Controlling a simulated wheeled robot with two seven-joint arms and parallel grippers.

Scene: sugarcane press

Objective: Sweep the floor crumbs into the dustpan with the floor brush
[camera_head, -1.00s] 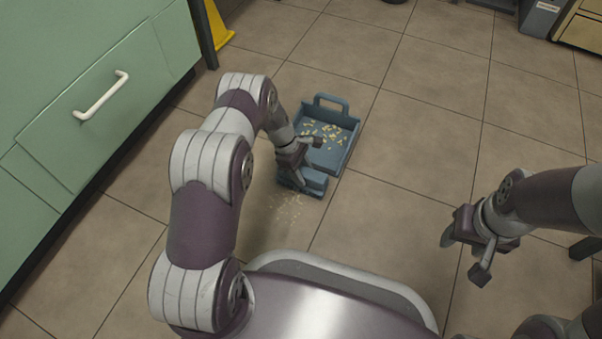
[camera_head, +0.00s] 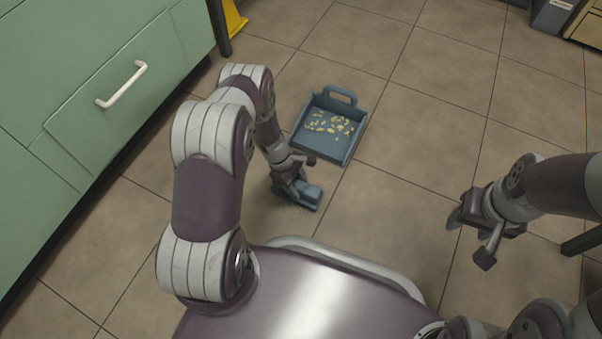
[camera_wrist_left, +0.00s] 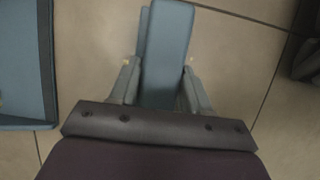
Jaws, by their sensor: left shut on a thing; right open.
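The blue-grey dustpan (camera_head: 322,149) lies on the floor in the head view, with several pale yellow crumbs (camera_head: 332,124) in it. Part of it also shows at the left of the left wrist view (camera_wrist_left: 22,70). My left gripper (camera_head: 290,178) is shut on the blue floor brush (camera_head: 312,196), low at the floor on my side of the dustpan. The brush is apart from the pan. It also shows between the fingers in the left wrist view (camera_wrist_left: 165,45). The arm and brush hide some floor; loose crumbs there are hard to make out. My right gripper (camera_head: 468,232) is open and empty.
Green cabinets (camera_head: 90,90) with a white handle (camera_head: 122,84) stand along the left. A yellow object (camera_head: 234,18) and a dark bin (camera_head: 552,14) are at the back. The tiled floor right of the dustpan is clear.

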